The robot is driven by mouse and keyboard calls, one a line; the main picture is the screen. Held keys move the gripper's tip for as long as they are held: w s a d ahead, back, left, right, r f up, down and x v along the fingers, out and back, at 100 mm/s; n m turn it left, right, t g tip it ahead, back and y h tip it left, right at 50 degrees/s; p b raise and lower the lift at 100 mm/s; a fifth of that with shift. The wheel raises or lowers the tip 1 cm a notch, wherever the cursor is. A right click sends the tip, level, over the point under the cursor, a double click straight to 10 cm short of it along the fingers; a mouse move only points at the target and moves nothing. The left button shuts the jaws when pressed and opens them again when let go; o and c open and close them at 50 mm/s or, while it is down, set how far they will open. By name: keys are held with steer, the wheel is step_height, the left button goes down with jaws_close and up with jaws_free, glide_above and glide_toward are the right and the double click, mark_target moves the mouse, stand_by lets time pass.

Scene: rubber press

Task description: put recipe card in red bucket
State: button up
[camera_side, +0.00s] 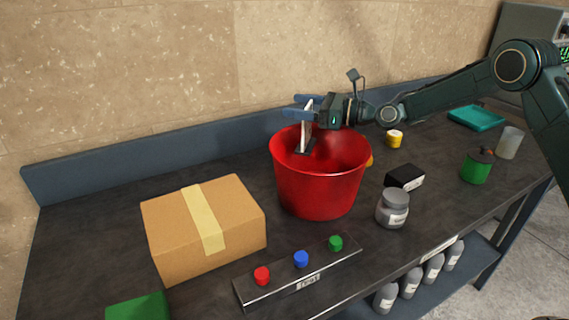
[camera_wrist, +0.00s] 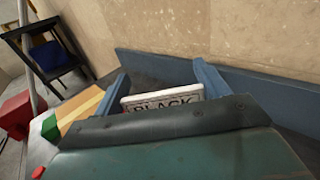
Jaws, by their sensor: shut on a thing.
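The red bucket (camera_side: 318,185) stands upright on the dark workbench in the side view. My gripper (camera_side: 301,111) is above the bucket's opening, at its upper left rim. It is shut on the recipe card (camera_side: 306,132), a white card that hangs down from the fingers into the mouth of the bucket. In the wrist view the card (camera_wrist: 162,99) shows between the two blue fingers, with the word "BLACK" readable on it. My gripper body hides the lower part of the card there.
A taped cardboard box (camera_side: 238,238) stands left of the bucket. A button panel (camera_side: 318,279) lies in front. A grey jar (camera_side: 392,209), a black box (camera_side: 405,178), a green can (camera_side: 476,172) and a yellow-topped jar (camera_side: 394,139) stand to the right. A wall runs behind the bench.

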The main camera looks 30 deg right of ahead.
steer(key=shift+f, duration=0.6)
steer(key=o, duration=1.3)
steer(key=shift+r, duration=0.1)
steer(key=shift+r, duration=0.45)
steer(key=shift+s+d, duration=0.15)
steer(key=shift+d, duration=0.05)
steer(key=v, duration=1.1)
steer(key=shift+s+d, duration=0.15)
steer(key=shift+s, duration=0.1)
